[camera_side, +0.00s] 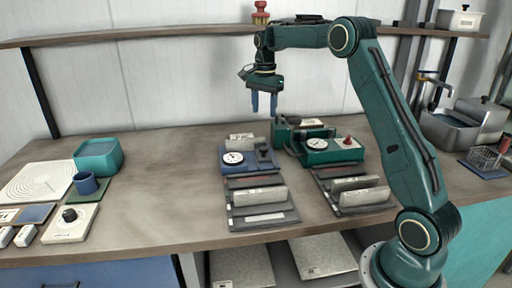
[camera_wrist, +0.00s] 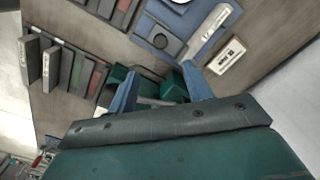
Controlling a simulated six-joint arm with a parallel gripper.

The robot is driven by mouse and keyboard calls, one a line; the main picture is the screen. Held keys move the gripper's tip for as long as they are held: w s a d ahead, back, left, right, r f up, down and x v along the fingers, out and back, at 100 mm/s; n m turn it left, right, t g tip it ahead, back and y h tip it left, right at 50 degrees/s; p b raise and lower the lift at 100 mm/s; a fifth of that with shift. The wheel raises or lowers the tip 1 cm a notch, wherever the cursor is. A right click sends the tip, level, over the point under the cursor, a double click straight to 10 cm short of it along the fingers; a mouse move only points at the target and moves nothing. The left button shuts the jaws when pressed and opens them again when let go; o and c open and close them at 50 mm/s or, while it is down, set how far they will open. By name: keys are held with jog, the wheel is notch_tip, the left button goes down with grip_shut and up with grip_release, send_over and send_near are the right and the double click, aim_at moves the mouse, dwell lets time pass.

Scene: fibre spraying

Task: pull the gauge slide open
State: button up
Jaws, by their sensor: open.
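A blue device with a round white dial (camera_side: 236,166) stands on the bench below my gripper, with a grey block on its right part. It shows at the top of the wrist view (camera_wrist: 150,32), where the dial is cut off. A green device with a white dial and red knob (camera_side: 341,155) stands to its right. I cannot tell which part is the gauge slide. My gripper (camera_side: 264,104) is open and empty, its two blue fingers pointing down well above the bench. In the wrist view the fingers (camera_wrist: 160,88) are apart, with green parts behind them.
Racks with grey and dark plates (camera_side: 262,217) (camera_side: 351,209) lie in front of both devices. A small white label block (camera_side: 241,140) stands behind the blue device. A teal container (camera_side: 98,155) and a blue cup (camera_side: 86,183) are at the left. The bench's middle left is clear.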

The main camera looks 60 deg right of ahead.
aim_at(264, 148)
jog(key=shift+d+f, duration=0.15)
jog(key=shift+f, duration=0.1)
notch_tip(264, 148, down, 14)
jog(key=shift+r, duration=0.2)
dwell(0.6)
